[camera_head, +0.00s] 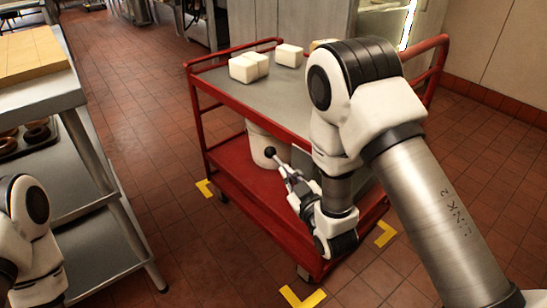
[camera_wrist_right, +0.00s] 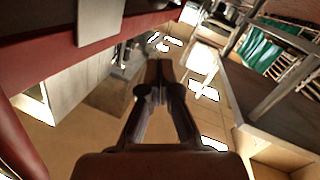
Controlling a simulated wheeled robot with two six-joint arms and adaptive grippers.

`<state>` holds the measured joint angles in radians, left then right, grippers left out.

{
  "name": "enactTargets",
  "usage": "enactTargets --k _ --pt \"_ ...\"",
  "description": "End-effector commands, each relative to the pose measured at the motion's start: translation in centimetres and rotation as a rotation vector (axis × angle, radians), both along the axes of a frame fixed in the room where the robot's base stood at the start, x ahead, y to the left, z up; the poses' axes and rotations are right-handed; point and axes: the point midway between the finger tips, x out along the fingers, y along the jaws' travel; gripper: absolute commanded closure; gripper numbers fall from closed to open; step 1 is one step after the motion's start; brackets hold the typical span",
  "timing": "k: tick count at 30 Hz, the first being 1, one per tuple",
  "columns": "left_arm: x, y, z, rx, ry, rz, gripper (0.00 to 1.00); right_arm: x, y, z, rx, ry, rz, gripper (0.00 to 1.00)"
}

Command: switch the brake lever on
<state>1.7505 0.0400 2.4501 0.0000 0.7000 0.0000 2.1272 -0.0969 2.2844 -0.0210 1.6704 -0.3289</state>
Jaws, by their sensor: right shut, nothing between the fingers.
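A black ball knob (camera_head: 270,152), which looks like the end of the brake lever, shows at the red cart (camera_head: 240,167), in front of its lower deck in the camera_head view. My right gripper (camera_head: 285,173) points up and left, with its tip close to the knob. I cannot tell whether they touch, and the lever's shaft is not clearly separable from the gripper. The right wrist view shows the dark fingers (camera_wrist_right: 160,72) together and empty; I cannot make out the knob there. My left gripper is out of view; only part of that arm shows at lower left.
White blocks (camera_head: 248,67) stand on the cart's grey top. A white bucket (camera_head: 256,142) stands on its lower deck. Yellow marks (camera_head: 301,298) lie around the cart on the tiled floor. A steel table (camera_head: 42,98) is at left, with open floor between.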

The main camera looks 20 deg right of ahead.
Motion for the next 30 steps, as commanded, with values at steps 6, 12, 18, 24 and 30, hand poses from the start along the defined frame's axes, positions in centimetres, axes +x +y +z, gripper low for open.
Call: enactTargets --k 6,12,18,24,30 --pt "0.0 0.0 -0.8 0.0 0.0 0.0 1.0 4.3 0.5 -0.3 0.001 -0.005 0.0 1.0" --pt "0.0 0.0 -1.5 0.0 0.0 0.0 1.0 8.6 0.9 -0.7 0.0 -0.003 0.0 1.0" --pt "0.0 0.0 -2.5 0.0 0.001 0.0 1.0 11.0 0.3 -2.9 0.001 0.001 0.0 1.0" --pt "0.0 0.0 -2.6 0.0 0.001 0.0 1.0 11.6 0.1 -3.4 0.001 0.001 0.0 1.0" --pt "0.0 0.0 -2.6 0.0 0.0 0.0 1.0 11.6 0.1 -3.4 0.001 0.001 0.0 1.0"
